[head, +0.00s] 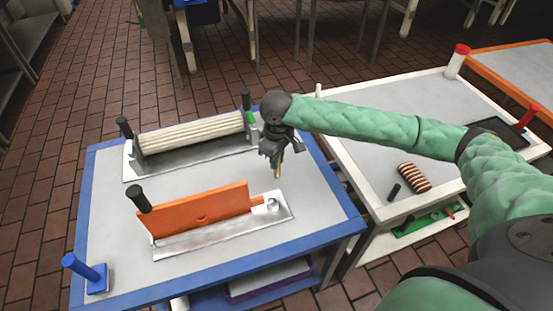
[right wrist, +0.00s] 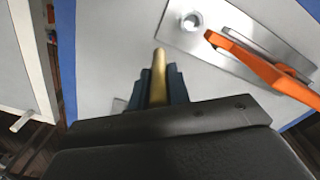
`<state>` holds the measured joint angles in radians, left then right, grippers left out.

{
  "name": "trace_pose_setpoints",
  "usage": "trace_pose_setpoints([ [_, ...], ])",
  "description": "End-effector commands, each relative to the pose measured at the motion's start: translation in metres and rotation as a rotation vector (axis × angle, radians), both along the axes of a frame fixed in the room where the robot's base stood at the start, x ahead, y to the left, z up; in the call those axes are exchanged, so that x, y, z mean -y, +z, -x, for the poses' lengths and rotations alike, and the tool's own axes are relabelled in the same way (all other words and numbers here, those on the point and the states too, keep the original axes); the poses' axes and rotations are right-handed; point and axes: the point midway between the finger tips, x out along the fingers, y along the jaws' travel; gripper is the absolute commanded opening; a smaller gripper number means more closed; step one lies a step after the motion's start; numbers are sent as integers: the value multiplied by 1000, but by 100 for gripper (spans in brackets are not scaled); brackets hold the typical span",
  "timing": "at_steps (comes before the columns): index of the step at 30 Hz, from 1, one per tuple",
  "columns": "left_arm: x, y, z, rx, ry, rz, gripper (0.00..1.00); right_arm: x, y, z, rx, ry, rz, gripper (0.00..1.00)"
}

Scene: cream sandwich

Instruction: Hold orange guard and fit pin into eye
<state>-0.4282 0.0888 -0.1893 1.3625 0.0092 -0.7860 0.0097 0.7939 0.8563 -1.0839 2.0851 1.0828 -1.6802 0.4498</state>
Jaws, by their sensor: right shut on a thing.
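The orange guard (head: 202,211) stands upright along a metal base plate (head: 215,235) on the blue-edged table, with a black knob at its left end. It also shows in the right wrist view (right wrist: 262,68). The eye (head: 273,203) is a round metal ring at the plate's right end, beside the guard's tip; it shows in the right wrist view (right wrist: 192,21). My right gripper (head: 279,158) is shut on a brass pin (right wrist: 158,75), held above the table, up and right of the eye and apart from it. My left gripper is not in view.
A ribbed cream roller (head: 193,132) on a metal tray lies behind the guard. A blue post (head: 84,270) stands at the front left corner. A white table (head: 375,150) at right carries a striped roll (head: 414,177) and a small black cylinder (head: 394,192).

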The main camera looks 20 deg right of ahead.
Motion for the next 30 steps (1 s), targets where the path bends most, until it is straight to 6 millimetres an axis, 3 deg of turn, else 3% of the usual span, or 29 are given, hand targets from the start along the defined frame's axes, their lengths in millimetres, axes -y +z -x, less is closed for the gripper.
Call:
trace_pose_setpoints([
  [12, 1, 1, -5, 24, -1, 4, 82, 0, 0, -1, 0, -522, 1, 0],
  [26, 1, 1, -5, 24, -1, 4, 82, 0, 0, -1, 1, -631, 0, 0],
  [30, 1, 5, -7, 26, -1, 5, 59, 0, 2, -1, 1, -630, 0, 0],
])
